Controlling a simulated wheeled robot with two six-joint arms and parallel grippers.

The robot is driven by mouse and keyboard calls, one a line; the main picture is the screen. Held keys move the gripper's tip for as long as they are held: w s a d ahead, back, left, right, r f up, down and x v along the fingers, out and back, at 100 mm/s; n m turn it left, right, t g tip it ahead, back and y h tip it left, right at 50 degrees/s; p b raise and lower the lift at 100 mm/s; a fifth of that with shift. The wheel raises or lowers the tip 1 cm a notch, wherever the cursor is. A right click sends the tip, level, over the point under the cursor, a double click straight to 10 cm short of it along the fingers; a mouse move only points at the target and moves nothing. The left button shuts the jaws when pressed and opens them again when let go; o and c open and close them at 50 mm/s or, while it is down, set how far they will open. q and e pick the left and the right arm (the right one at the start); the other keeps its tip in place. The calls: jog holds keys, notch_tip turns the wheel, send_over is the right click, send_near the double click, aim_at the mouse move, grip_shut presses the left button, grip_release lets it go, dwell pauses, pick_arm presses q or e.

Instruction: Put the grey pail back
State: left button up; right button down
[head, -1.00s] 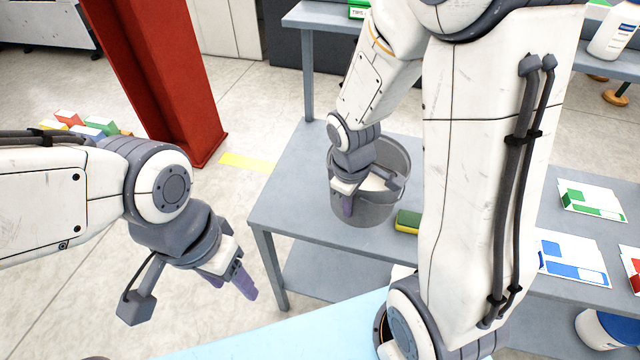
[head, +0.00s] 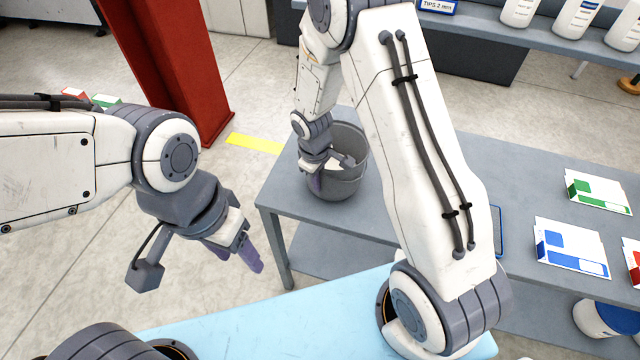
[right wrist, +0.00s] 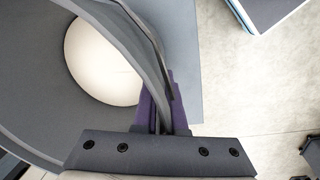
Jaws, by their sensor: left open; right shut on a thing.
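The grey pail (head: 349,183) is upright at the left end of the grey table, with a pale round patch inside it. My right gripper (head: 316,182) is shut on the pail's rim at its left side. In the right wrist view the purple fingers (right wrist: 162,112) close on the rim of the pail (right wrist: 40,60). I cannot tell whether the pail's base touches the table or hangs just above it. My left gripper (head: 238,258) is open and empty, over the floor left of the table.
The grey table (head: 400,140) has printed cartons (head: 570,245) at its right side. A red post (head: 180,75) and a yellow floor strip (head: 255,144) are to the left. A shelf with white bottles (head: 575,15) is behind. My right arm hides the table's middle.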

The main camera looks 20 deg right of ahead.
jog(key=shift+f, duration=1.05)
jog(key=shift+f, duration=0.1)
jog(key=shift+f, duration=0.1)
jog(key=c, duration=1)
grip_release()
